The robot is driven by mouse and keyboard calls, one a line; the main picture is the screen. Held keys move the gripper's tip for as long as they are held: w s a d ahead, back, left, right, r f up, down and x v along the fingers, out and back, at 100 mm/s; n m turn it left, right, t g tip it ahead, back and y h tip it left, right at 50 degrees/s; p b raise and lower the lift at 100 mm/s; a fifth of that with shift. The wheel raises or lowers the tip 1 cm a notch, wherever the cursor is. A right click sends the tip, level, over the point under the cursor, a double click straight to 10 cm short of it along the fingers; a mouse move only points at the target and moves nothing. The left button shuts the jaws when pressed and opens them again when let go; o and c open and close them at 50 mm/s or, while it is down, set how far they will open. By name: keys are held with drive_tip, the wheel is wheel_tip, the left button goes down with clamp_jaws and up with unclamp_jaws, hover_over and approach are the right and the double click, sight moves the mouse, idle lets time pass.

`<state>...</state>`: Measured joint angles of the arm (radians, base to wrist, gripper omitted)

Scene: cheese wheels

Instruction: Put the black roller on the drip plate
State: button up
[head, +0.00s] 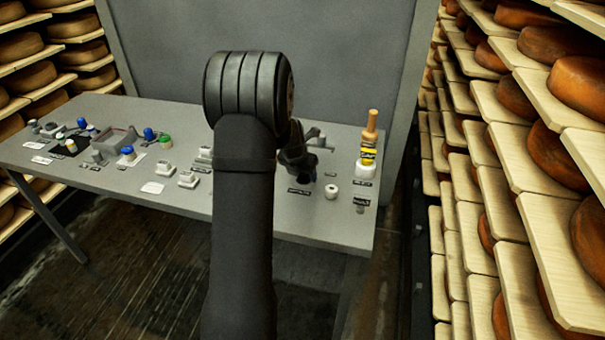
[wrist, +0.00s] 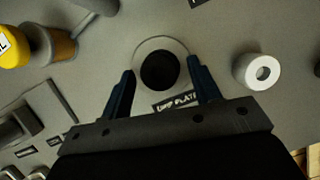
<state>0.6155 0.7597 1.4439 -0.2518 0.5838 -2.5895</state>
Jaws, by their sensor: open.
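The black roller (wrist: 159,70) shows end-on as a dark disc in the wrist view. It is inside the outline of the round grey drip plate (wrist: 176,43), whose label lies in front of it. My gripper (wrist: 161,66) is open, with one blue finger on each side of the roller and a gap visible on both sides. In the head view my gripper (head: 304,165) is low over the right part of the table, and my arm hides part of that area.
A white ring (wrist: 258,71) stands just right of the plate. A yellow-banded piece with a wooden handle (head: 370,140) stands at the table's right. Small grey blocks (head: 188,180) are left of my arm. Cheese shelves (head: 520,150) flank the table (head: 330,235).

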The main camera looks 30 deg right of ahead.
drive_tip(key=v, duration=1.2)
drive_tip(key=x, duration=1.2)
drive_tip(key=shift+f, duration=0.25)
wheel_tip(320, 180, up, 2)
drive_tip(key=shift+r, duration=0.3)
